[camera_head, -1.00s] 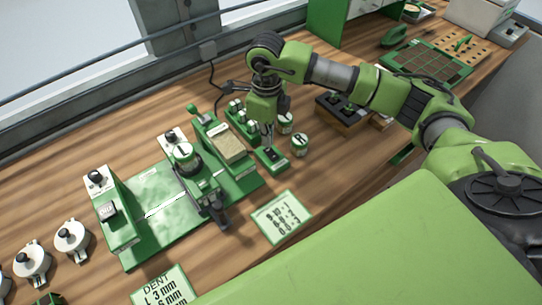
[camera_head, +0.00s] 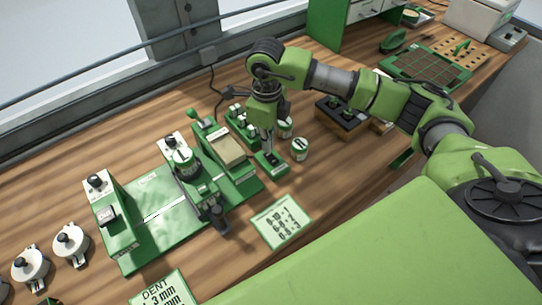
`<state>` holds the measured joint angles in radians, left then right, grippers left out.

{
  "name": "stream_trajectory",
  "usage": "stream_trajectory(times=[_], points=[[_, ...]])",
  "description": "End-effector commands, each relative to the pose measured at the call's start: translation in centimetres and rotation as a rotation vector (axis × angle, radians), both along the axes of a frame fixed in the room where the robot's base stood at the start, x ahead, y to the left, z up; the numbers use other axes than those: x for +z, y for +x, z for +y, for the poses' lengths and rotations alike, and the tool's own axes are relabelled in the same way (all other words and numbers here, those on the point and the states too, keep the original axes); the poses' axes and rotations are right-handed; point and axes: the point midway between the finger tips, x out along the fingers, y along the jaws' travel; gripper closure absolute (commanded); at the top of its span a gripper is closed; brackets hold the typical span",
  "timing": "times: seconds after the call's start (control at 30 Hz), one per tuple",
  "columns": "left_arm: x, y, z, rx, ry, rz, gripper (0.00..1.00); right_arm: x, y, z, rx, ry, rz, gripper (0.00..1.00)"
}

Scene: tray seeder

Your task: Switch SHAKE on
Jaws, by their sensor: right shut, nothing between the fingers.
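A small green switch box (camera_head: 272,166) with a dark top lies on the bench, right of the green seeder (camera_head: 163,215). It may be the SHAKE switch, but I cannot read its label. My right gripper (camera_head: 270,147) points down, shut and empty, with its tips at or just over the far end of this box. I cannot tell whether they touch it. The gripper hides part of the box's top. My left gripper is out of view.
A jar marked R (camera_head: 300,149) stands close right of the switch box, and green-capped parts (camera_head: 240,121) stand behind it. A card (camera_head: 282,221) lies in front. A black block (camera_head: 340,116) sits farther right. Bare wood lies between card and jar.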

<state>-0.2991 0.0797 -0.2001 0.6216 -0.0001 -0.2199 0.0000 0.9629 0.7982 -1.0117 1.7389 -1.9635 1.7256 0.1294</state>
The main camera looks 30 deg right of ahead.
Motion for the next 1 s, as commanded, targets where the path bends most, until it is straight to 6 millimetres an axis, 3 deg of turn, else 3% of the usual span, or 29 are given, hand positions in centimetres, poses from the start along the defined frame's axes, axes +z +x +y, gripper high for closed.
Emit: stream_trajectory(times=[1.0], points=[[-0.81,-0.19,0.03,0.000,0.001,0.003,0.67,-0.90,-0.01,-0.01,0.000,0.000,0.000,1.00]])
